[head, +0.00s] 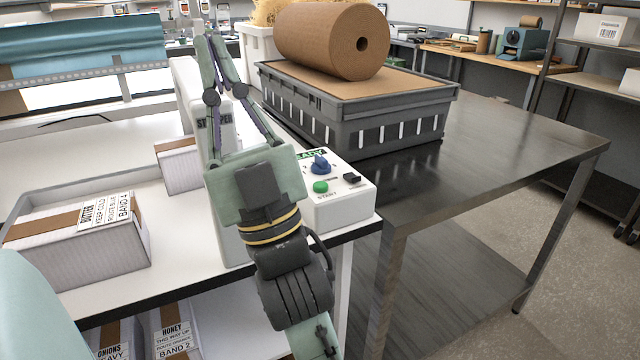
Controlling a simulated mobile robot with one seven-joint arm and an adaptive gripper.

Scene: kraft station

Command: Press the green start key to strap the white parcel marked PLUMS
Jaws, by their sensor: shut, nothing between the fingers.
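The green start key (320,186) sits on top of a white control box (340,210), with the word START beside it. My gripper (203,32) is shut and empty, its fingers pointing up and away in front of the white strapping machine's upright (187,90). The fingertips are well apart from the key in the picture, up and to its left. A white parcel with a brown band (180,168) stands at the machine, partly hidden behind my gripper. No PLUMS marking is visible on it.
A blue knob (320,165) and black switch (351,178) flank the key. A parcel marked BUTTER (80,235) lies in a tray at left. HONEY (172,335) and ONIONS parcels are below. A grey crate (400,130) bears a brown paper roll (325,40). The steel table (500,145) has free room.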

